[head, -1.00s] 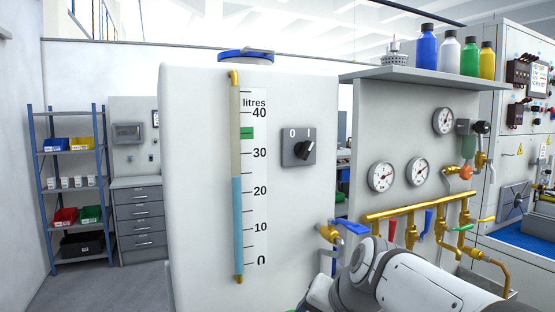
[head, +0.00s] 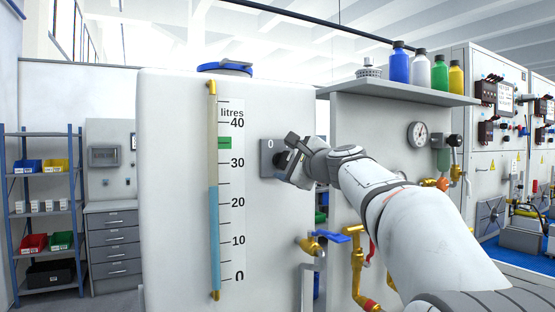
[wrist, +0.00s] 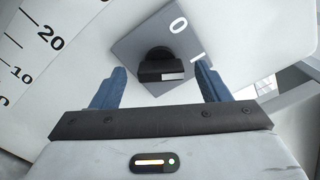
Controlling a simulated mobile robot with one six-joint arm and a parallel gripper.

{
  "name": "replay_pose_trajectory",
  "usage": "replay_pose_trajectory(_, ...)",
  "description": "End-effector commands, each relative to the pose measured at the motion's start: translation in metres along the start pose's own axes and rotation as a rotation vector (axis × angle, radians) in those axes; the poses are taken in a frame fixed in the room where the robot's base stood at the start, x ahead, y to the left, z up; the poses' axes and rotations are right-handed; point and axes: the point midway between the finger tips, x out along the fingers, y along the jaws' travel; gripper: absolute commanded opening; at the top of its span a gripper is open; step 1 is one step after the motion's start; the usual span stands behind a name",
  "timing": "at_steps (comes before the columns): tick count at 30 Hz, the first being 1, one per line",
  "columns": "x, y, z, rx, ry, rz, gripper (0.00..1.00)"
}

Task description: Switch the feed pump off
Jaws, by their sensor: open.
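The pump switch is a grey plate (head: 266,158) marked 0 and I on the front of the white tank (head: 170,130), partly hidden by my gripper in the head view. In the wrist view the plate (wrist: 143,45) is tilted, with its black knob (wrist: 160,64) between and beyond my two blue fingers. The knob's white mark shows on its right end, toward the I side. In the head view my gripper (head: 291,146) is at the switch.
The tank's level gauge (head: 214,190) reads between 20 and 30 litres, below a green mark (head: 224,143). A blue-handled brass valve (head: 312,243) is below the switch. A shelf (head: 400,90) with bottles stands right. Blue-framed shelving (head: 78,200) stands left.

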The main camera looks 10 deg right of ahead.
Motion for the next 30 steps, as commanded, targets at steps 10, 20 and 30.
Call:
replay_pose_trajectory(10,0.023,0.000,0.000,-0.003,0.000,0.000,0.69)
replay_pose_trajectory(20,0.022,0.000,0.000,-0.003,0.001,0.000,0.55)
replay_pose_trajectory(30,0.022,0.000,-0.001,-0.003,0.001,0.001,0.27)
